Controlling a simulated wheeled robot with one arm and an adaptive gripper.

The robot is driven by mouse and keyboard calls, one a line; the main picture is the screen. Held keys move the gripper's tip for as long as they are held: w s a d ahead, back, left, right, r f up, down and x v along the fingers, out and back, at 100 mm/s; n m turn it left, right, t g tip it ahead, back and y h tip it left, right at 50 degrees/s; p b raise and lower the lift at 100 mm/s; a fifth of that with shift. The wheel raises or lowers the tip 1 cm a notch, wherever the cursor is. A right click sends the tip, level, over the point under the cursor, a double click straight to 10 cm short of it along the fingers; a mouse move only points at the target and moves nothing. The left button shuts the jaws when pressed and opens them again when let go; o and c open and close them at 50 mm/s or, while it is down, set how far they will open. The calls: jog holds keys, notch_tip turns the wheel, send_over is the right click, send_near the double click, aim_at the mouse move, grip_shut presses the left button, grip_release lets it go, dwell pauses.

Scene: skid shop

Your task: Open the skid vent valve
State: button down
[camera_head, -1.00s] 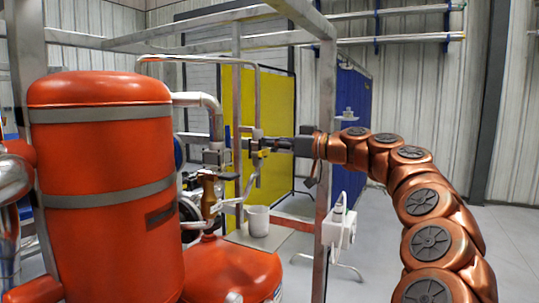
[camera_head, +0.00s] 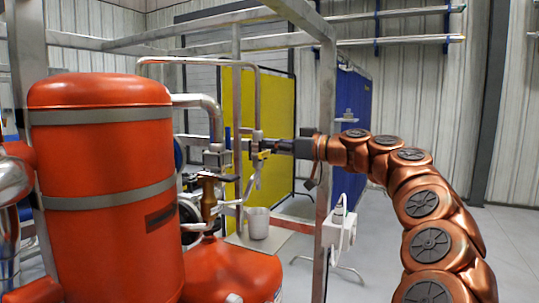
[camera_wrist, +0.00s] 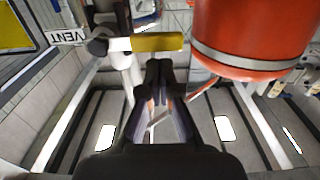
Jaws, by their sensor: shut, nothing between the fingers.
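The vent valve sits on a thin vertical pipe (camera_wrist: 126,65), with a dark round part (camera_wrist: 97,46) at its left in the wrist view. Its yellow lever (camera_wrist: 157,42) points right, crosswise to the pipe. A white tag reading VENT (camera_wrist: 69,37) is to the left of the valve. My gripper (camera_wrist: 158,66) is shut and empty, its fingertips just below the lever in the wrist view. I cannot tell whether they touch it. In the head view my gripper (camera_head: 272,145) reaches left to the pipe, and the lever is small and partly hidden there.
A large orange tank (camera_head: 105,215) stands at the left, with pipework beside it. A grey frame post (camera_head: 325,150) stands close to my wrist. A yellow panel (camera_head: 280,110) is behind. Open floor lies at the right.

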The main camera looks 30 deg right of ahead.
aim_at(265, 156)
jog(key=shift+f, duration=0.15)
jog(key=shift+f+b, duration=0.4)
jog(key=shift+b, duration=0.5)
jog(key=shift+s+a+f+b, duration=0.1)
jog(key=shift+a+f+b, duration=0.05)
jog(key=shift+f+b, duration=0.95)
jog(key=shift+r, duration=0.1)
jog(key=shift+f+b, duration=0.95)
jog(key=shift+b, duration=0.3)
